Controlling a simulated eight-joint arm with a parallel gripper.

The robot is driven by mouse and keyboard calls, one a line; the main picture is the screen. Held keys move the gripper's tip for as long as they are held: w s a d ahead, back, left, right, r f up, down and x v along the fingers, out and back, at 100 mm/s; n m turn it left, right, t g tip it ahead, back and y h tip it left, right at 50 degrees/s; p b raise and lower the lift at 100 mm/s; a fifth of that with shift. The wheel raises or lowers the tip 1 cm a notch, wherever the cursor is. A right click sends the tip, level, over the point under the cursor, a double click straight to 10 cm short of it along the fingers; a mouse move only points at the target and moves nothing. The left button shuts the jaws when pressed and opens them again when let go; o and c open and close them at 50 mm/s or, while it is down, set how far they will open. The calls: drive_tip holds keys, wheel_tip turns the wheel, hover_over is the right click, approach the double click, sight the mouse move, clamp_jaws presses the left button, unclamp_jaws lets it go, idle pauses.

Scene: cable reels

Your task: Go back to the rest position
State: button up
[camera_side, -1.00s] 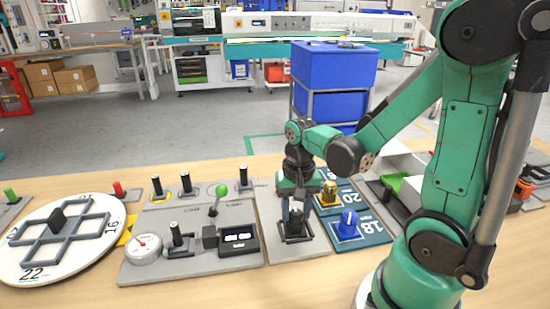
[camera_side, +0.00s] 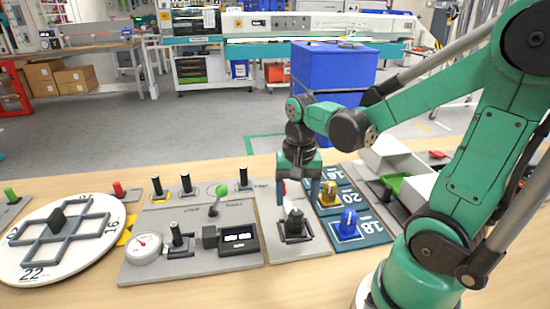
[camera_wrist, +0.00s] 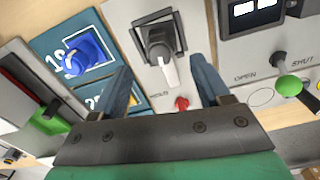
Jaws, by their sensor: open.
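My gripper (camera_side: 297,190) is open and empty. It hangs above the grey panel (camera_side: 290,249) that carries a black knob (camera_side: 294,223) in a square frame. In the wrist view my two blue-grey fingers (camera_wrist: 165,88) stand wide apart. The black knob (camera_wrist: 158,46) with its white pointer lies beyond the fingertips, free of them. A small red knob (camera_wrist: 181,103) shows between the fingers on the same panel.
To the right is a blue board with a blue knob (camera_side: 348,222) and a yellow knob (camera_side: 328,193). To the left are a green-balled lever (camera_side: 221,191), a dial gauge (camera_side: 143,247) and a white numbered disc (camera_side: 22,262). The space above the panels is free.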

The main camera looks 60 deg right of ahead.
wheel_tip(320, 180, up, 3)
drive_tip(key=shift+r, duration=0.15)
drive_tip(key=w+a+r+n+t, duration=0.2)
drive_tip(key=a+n+t, duration=0.4)
drive_tip(key=n, duration=0.3)
drive_tip(key=shift+w+a+n, duration=0.3)
drive_tip(key=shift+w+a, duration=0.05)
drive_tip(key=shift+a, duration=0.15)
